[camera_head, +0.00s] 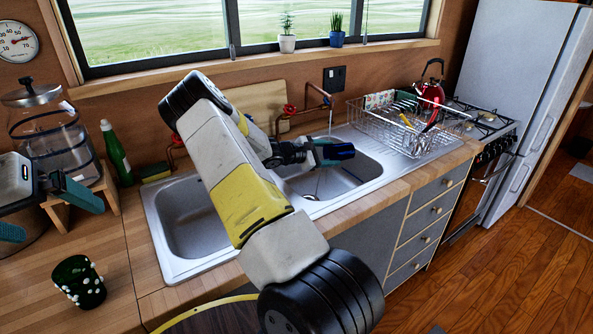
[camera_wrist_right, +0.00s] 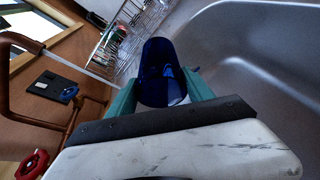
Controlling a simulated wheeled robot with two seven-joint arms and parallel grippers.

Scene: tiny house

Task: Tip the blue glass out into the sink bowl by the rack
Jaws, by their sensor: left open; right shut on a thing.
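The blue glass (camera_head: 341,152) is held by my right gripper (camera_head: 318,155) over the right sink bowl (camera_head: 362,172), the one by the rack. In the head view the glass lies on its side, its long axis roughly level and pointing right. In the right wrist view the dark blue glass (camera_wrist_right: 158,62) sits between the two teal fingers, with the steel bowl wall beside it. I cannot tell whether anything is in it. My left gripper (camera_head: 45,212) is open and empty over the left counter. The wire dish rack (camera_head: 385,125) stands right of the bowl.
My right arm crosses the left sink bowl (camera_head: 190,222). A tap (camera_head: 318,92) with a thin stream stands behind the bowls. A dark green dotted cup (camera_head: 79,283), a green bottle (camera_head: 116,155) and a glass dispenser (camera_head: 48,130) stand at left. A red kettle (camera_head: 431,95) is beyond the rack.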

